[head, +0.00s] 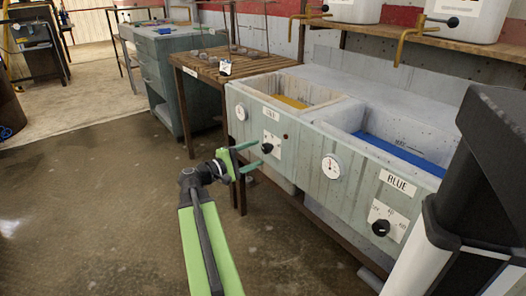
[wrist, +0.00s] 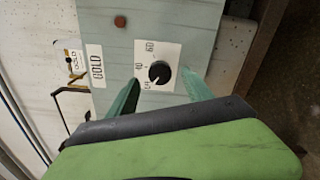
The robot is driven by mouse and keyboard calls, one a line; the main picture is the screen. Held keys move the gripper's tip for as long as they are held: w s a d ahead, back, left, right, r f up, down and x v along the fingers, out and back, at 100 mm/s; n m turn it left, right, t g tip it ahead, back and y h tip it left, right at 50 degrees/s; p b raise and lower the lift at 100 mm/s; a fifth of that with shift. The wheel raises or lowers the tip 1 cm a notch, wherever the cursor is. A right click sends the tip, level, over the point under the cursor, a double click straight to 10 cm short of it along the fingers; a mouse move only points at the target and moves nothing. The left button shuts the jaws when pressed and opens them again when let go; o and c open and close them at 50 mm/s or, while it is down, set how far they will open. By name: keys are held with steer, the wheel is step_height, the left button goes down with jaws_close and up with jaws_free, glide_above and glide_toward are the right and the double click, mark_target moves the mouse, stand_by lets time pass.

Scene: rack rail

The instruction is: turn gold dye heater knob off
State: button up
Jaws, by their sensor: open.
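The gold heater knob (head: 267,148) is a small black knob on a white dial plate, under the GOLD label (head: 271,114) on the tank front. In the wrist view the knob (wrist: 159,73) sits on its plate, marked OFF, 40 and 60. A small pale mark shows on its lower left side, but its exact setting is hard to read. My gripper (head: 257,155) is open in front of the plate. In the wrist view its green fingers (wrist: 160,78) stand on either side of the knob, apart from it, with nothing held.
The blue tank's knob (head: 380,228) is to the right, below the BLUE label (head: 397,183). A round gauge (head: 331,167) lies between the knobs, another gauge (head: 241,113) at left. A wooden slatted table (head: 215,70) stands behind at left.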

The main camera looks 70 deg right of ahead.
steer(key=v, duration=1.3)
